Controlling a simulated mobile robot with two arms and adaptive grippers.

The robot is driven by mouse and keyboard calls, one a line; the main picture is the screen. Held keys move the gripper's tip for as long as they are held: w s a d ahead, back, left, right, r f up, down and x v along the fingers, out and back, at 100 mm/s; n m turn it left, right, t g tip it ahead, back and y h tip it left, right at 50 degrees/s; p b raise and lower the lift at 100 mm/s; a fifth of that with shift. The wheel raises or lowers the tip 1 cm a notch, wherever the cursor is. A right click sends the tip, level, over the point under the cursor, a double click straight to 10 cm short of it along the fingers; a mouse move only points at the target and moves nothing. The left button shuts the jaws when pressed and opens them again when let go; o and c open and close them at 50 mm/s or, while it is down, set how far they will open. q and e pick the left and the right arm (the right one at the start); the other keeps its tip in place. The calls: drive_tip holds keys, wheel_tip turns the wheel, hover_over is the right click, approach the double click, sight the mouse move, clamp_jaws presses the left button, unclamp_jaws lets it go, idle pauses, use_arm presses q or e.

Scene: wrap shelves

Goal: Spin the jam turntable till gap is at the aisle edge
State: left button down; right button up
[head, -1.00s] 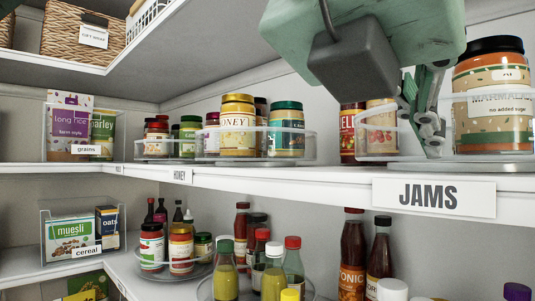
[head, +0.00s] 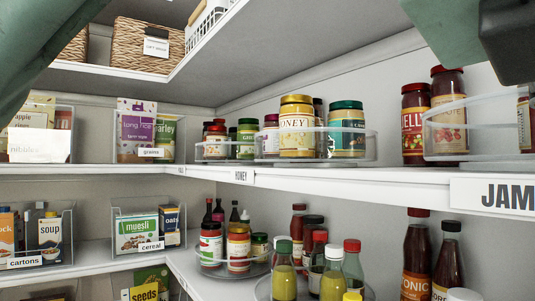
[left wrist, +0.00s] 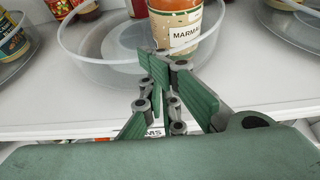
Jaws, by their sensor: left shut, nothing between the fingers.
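The jam turntable is a clear round tray whose rim (head: 440,130) shows at the right of the head view, partly cut off by the edge. A red-lidded jelly jar (head: 416,125) and another red jar (head: 448,108) stand at its back left. In the left wrist view its clear wall (left wrist: 90,72) curves around a marmalade jar (left wrist: 178,32). My left gripper (left wrist: 160,62) is shut and empty, its fingertips at the turntable's front, overlapping the marmalade jar's base in view. I cannot tell whether they touch the rim, nor where the gap lies. My right gripper is not in view.
The JAMS label (head: 495,194) is on the shelf edge. The honey turntable (head: 315,158) stands to the left. Another clear turntable (left wrist: 300,12) is at the right in the left wrist view. Bottles (head: 283,270) fill the shelf below. The white shelf front (left wrist: 60,110) is bare.

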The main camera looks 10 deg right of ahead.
use_arm(q)
drive_tip(key=shift+s+d, duration=0.15)
drive_tip(key=shift+s, duration=0.1)
drive_tip(key=shift+s+d, duration=0.75)
drive_tip(key=shift+s, duration=0.15)
drive_tip(key=shift+s+d, duration=0.8)
drive_tip(key=shift+d, duration=0.05)
drive_tip(key=shift+a, duration=0.1)
